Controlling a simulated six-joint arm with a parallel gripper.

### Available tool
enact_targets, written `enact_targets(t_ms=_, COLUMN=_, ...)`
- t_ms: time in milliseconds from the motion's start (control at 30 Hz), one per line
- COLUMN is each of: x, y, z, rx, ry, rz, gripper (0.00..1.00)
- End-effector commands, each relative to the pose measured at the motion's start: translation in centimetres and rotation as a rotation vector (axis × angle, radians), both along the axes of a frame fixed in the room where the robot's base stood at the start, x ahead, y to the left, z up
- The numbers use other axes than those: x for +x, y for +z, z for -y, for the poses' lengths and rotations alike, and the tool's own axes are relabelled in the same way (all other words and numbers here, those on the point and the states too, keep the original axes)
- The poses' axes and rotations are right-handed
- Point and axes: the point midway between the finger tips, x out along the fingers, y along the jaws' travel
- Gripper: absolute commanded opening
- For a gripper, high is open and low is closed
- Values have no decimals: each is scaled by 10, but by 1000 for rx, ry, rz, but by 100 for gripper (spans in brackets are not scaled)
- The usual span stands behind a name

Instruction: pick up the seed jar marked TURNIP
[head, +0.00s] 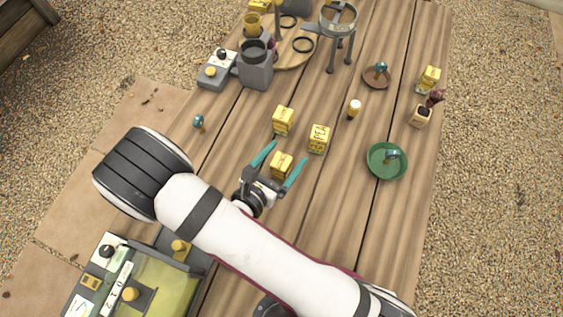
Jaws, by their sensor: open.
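Several yellow jars with dark lettering stand on the wooden table, and the lettering is too small to read, so I cannot tell which is TURNIP. One yellow jar (281,164) shows between the two teal fingers of my gripper (290,151), its lower part near the palm. My gripper is open, with a gap to the jar on both sides; I cannot tell its height over the table. A second yellow jar (283,120) stands just beyond the left fingertip. A third yellow jar (318,138) stands beyond the right fingertip. Another yellow jar (429,78) stands at the right edge.
A green dish (387,161) and brown dish (377,76) lie to the right, with a small white-and-yellow item (354,109) between. A grey machine (256,69) and a tripod stand (339,38) are at the back. A blue-topped item (198,122) stands left.

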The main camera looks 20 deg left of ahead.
Motion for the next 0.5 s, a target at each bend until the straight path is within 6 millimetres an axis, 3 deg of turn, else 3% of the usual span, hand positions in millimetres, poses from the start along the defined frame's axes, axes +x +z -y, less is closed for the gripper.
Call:
enact_targets(t_ms=100, x=15, y=-5, z=4, rx=1, ry=-3, rz=-1, gripper=87)
enact_targets(t_ms=333, x=17, y=-5, z=3, rx=2, ry=0, rz=-1, gripper=87)
enact_targets(t_ms=500, x=17, y=-5, z=3, rx=2, ry=-1, rz=0, gripper=57)
